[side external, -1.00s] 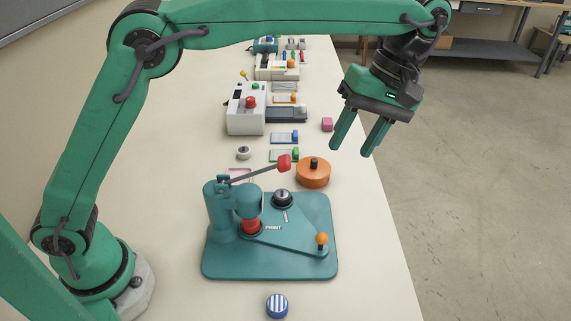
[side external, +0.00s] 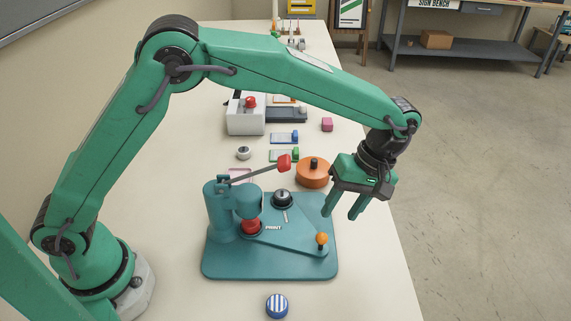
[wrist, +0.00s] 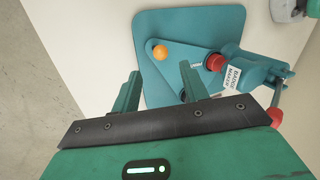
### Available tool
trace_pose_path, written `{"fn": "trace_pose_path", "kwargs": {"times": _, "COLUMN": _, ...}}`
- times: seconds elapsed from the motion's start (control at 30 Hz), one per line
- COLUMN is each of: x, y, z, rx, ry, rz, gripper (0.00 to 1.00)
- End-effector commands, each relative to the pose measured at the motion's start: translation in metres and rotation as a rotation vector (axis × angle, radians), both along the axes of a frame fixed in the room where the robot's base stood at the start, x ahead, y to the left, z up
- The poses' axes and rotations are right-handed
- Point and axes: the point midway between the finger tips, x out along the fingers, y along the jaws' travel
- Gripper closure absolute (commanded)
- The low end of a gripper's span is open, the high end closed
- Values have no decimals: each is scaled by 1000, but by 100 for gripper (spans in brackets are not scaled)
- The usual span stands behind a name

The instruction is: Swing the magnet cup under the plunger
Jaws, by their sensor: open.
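A teal badge press has its base plate (side external: 222,266) on the bench. A teal plunger head (side external: 248,203) hangs at its left, over a red cup (side external: 250,227) near the word PRINT. A dark cup with a silver top (side external: 283,198) sits at the back of the triangular swing plate (side external: 285,236), clear of the plunger. An orange knob (side external: 322,239) stands at the plate's front right corner; it also shows in the wrist view (wrist: 159,52). My gripper (side external: 342,214) is open and empty, above and right of the knob.
A lever with a red handle (side external: 284,163) slants up from the press. An orange round container (side external: 313,174) stands behind the press, near my gripper. A blue-striped disc (side external: 277,306) lies in front. The bench is clear right of the press.

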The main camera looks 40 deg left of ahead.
Motion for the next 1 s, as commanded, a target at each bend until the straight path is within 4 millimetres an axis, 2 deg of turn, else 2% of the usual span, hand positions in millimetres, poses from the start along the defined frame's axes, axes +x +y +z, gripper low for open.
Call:
{"fn": "trace_pose_path", "kwargs": {"times": 0.27, "x": -5, "y": 3, "z": -14, "rx": 1, "ry": 2, "rz": 0, "gripper": 56}}
{"fn": "trace_pose_path", "kwargs": {"times": 0.7, "x": -19, "y": 14, "z": -61, "rx": 0, "ry": 2, "rz": 0, "gripper": 56}}
{"fn": "trace_pose_path", "kwargs": {"times": 1.0, "x": -23, "y": 17, "z": -72, "rx": -2, "ry": 1, "rz": 1, "gripper": 56}}
